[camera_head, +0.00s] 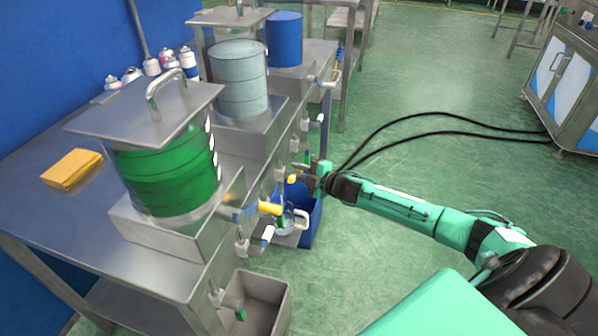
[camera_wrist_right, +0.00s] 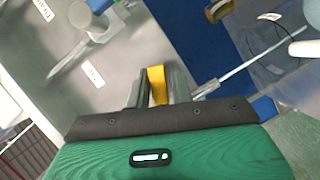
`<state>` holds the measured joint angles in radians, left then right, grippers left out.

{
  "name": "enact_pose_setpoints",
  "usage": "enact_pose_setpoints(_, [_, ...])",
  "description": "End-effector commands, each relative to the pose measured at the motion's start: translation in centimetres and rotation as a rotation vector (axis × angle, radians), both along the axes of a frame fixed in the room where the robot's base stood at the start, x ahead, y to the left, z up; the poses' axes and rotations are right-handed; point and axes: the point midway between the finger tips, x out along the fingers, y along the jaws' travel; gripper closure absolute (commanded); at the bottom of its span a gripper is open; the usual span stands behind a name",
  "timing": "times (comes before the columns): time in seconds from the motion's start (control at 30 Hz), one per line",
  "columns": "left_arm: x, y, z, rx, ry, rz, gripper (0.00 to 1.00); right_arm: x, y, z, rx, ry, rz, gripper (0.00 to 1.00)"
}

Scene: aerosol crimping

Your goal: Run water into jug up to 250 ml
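A small clear jug (camera_head: 287,222) with a white handle is low at the front of the steel bench, below a yellow-handled tap (camera_head: 269,208). Its water level is too small to read. My right gripper (camera_head: 304,181) reaches in from the right, at the bench front just beyond the jug. In the right wrist view its fingers (camera_wrist_right: 160,88) sit closed on both sides of a yellow tap lever (camera_wrist_right: 156,84), apparently touching it. Another yellow piece (camera_wrist_right: 218,10) shows at the top of that view. My left gripper is not in view.
A green drum (camera_head: 165,172), a pale drum (camera_head: 240,80) and a blue drum (camera_head: 284,40) stand along the bench. A blue bin (camera_head: 311,225) and a grey bin (camera_head: 262,297) stand below its front. A yellow cloth (camera_head: 72,168) lies on top. Floor to the right is largely clear.

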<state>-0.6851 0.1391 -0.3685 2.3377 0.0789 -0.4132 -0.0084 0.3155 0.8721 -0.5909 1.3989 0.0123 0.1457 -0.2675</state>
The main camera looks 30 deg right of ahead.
Motion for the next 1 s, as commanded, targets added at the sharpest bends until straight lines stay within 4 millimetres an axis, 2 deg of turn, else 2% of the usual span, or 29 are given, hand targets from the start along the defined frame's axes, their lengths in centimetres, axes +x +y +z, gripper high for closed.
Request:
enact_pose_setpoints(0.03, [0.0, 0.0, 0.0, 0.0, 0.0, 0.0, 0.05, 0.0, 0.0, 0.0, 0.0, 0.0, 0.0, 0.67])
enact_pose_setpoints(0.07, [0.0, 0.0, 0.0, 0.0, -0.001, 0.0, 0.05, 0.0, 0.0, 0.0, 0.0, 0.0, 0.0, 0.63])
enact_pose_setpoints(0.47, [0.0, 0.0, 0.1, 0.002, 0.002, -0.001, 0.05, -0.5, -0.2, 0.1, -0.001, 0.001, -0.001, 0.63])
enact_pose_setpoints(1.0, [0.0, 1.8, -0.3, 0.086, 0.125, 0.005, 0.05, -6.5, -2.3, 1.1, 0.0, 0.002, 0.0, 0.63])
